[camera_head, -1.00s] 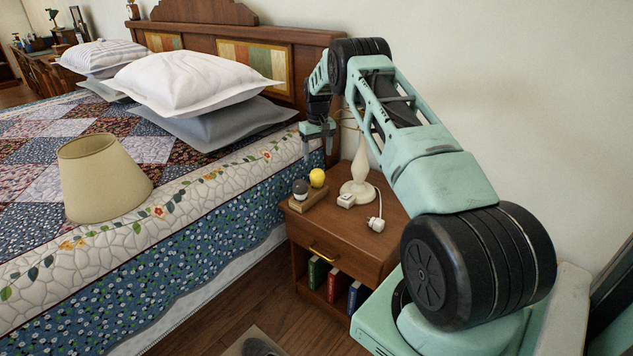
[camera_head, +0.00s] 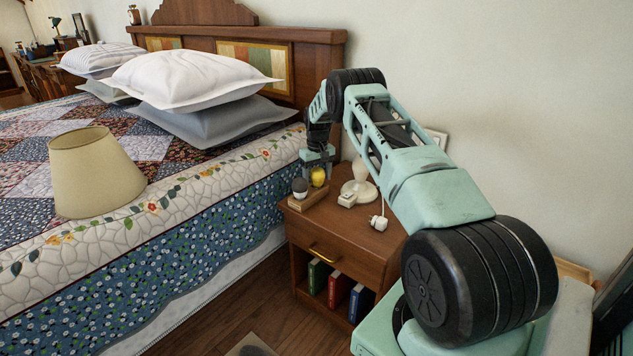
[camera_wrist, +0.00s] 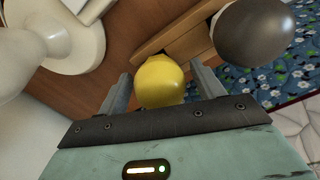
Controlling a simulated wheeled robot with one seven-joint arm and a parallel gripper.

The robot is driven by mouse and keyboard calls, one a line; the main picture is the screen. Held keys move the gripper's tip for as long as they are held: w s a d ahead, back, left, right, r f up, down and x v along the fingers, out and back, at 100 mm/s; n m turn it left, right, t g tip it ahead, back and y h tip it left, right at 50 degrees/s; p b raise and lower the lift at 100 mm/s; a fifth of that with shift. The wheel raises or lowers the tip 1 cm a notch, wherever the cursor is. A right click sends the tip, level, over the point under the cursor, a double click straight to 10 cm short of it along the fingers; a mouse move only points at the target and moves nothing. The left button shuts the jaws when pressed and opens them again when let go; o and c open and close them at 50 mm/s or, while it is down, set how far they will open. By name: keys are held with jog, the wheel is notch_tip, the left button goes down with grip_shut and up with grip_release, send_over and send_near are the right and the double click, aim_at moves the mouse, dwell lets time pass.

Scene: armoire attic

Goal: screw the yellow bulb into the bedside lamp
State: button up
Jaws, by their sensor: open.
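The yellow bulb (camera_head: 318,177) stands in a small wooden holder (camera_head: 309,200) on the nightstand. In the wrist view the bulb (camera_wrist: 160,82) lies between the two open fingers of my gripper (camera_wrist: 162,88), with its lower end hidden. In the head view my gripper (camera_head: 318,162) points down at the bulb. A dark grey bulb (camera_head: 300,188) stands beside it in the holder; it also shows in the wrist view (camera_wrist: 254,32). The cream bedside lamp (camera_head: 360,187) stands just right of the holder, its upper part hidden behind my arm.
The beige lampshade (camera_head: 95,172) stands on the bed, left. The headboard (camera_head: 300,70) and wall are close behind my arm.

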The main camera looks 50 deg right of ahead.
jog(key=c, duration=1.3)
jog(key=shift+r, duration=0.15)
jog(key=shift+r+p, duration=2.35)
jog(key=shift+r, duration=1.1)
